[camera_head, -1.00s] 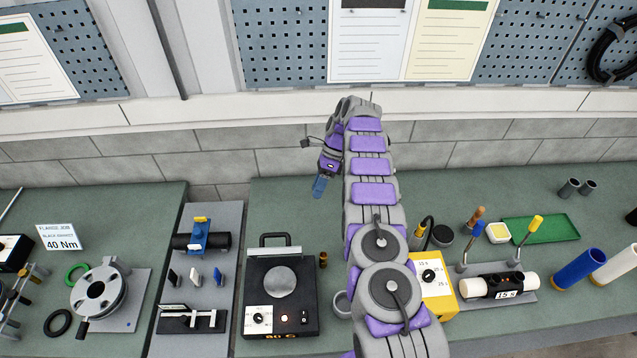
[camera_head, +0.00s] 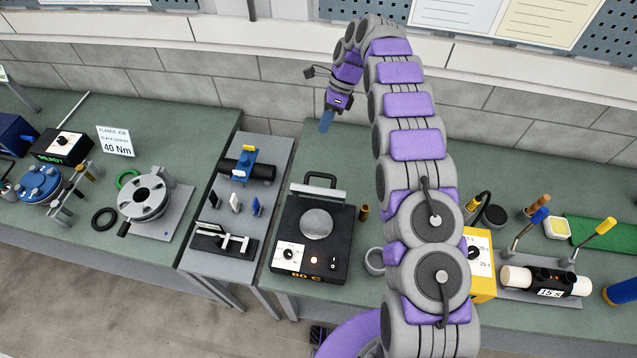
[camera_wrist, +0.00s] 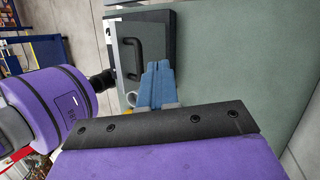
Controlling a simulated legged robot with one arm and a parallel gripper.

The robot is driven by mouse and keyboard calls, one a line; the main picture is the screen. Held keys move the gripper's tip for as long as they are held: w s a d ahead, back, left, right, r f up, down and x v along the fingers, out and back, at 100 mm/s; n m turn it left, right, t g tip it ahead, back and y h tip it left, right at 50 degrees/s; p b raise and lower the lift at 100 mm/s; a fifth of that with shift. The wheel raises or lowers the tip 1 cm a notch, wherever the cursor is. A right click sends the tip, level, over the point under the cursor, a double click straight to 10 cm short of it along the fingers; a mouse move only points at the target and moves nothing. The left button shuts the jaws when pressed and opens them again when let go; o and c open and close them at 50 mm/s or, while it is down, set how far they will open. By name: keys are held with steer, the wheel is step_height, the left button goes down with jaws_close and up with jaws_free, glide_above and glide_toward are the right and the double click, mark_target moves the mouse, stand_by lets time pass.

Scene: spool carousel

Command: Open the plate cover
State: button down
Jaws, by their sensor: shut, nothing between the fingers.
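The heating unit (camera_head: 287,225) is a black box with a round grey plate (camera_head: 317,223) bare on top, a dial panel and an "80 C" label in front. A dark handle (camera_head: 322,178) and a pale strip stand at its back edge; the handle looks like part of the plate cover. In the wrist view a dark panel with a black loop handle (camera_wrist: 133,62) shows beyond the fingers. My gripper (camera_head: 326,124) hangs behind and above the handle, blue fingers together and empty, apparently apart from it. The fingers also show in the wrist view (camera_wrist: 157,78).
A small brass piece (camera_head: 364,212) and a grey ring (camera_head: 374,260) lie right of the unit. A yellow timer box (camera_head: 481,262) stands farther right. A grey fixture board (camera_head: 240,195) is at left. The bench behind the unit is clear up to the wall.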

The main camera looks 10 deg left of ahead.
steer(key=s+a+n+t+h+b, duration=0.2)
steer(key=s+a+t+h+b, duration=0.15)
steer(key=s+a+b, duration=0.7)
steer(key=s+d+f+m+t+h+b, duration=0.2)
steer(key=s+d+t+h+b, duration=0.4)
steer(key=b, duration=0.3)
steer(key=shift+y, duration=0.35)
steer(key=x, duration=0.9)
steer(key=shift+s+a+f+b, duration=0.15)
steer(key=shift+a+f+b, duration=0.15)
steer(key=shift+f, duration=0.1)
